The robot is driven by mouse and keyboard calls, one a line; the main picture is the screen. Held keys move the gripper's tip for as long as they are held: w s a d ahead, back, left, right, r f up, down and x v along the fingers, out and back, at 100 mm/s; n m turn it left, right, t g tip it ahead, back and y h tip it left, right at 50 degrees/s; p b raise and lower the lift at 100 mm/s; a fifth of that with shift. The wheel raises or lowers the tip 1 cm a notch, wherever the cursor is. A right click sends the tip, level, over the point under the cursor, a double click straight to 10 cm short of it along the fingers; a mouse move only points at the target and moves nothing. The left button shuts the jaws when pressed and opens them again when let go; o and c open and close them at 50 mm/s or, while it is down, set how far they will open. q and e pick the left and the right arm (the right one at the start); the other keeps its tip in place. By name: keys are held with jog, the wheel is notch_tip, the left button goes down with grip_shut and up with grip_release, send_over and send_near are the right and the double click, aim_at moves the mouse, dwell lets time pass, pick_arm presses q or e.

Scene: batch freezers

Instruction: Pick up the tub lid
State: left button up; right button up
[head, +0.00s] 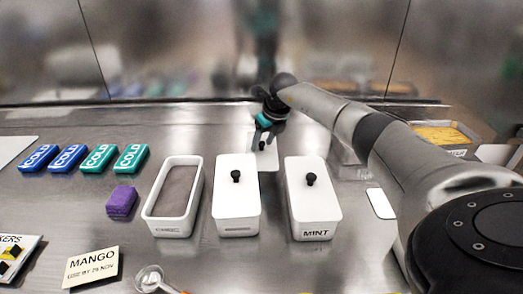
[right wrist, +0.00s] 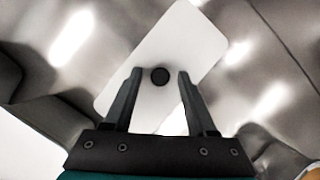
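A loose white tub lid (head: 267,161) with a black knob lies on the steel counter behind the tubs. My right gripper (head: 265,139) is over it, pointing down. In the right wrist view the lid (right wrist: 196,38) lies at a slant, and its knob (right wrist: 160,76) shows between the two fingertips of my right gripper (right wrist: 160,73). The fingers are apart, with a gap on each side of the knob. An open white tub (head: 151,216) without a lid stands at the left of the tub row. My left gripper is not in view.
Two lidded white tubs, a middle one (head: 236,205) and one marked MINT (head: 313,205), stand in front of the lid. Blue and teal cold packs (head: 84,158), a purple block (head: 121,201), a MANGO card (head: 91,267) and a scoop (head: 149,278) lie to the left.

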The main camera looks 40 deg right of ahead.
grip_shut()
jog(key=shift+r, duration=0.1)
dwell(0.5)
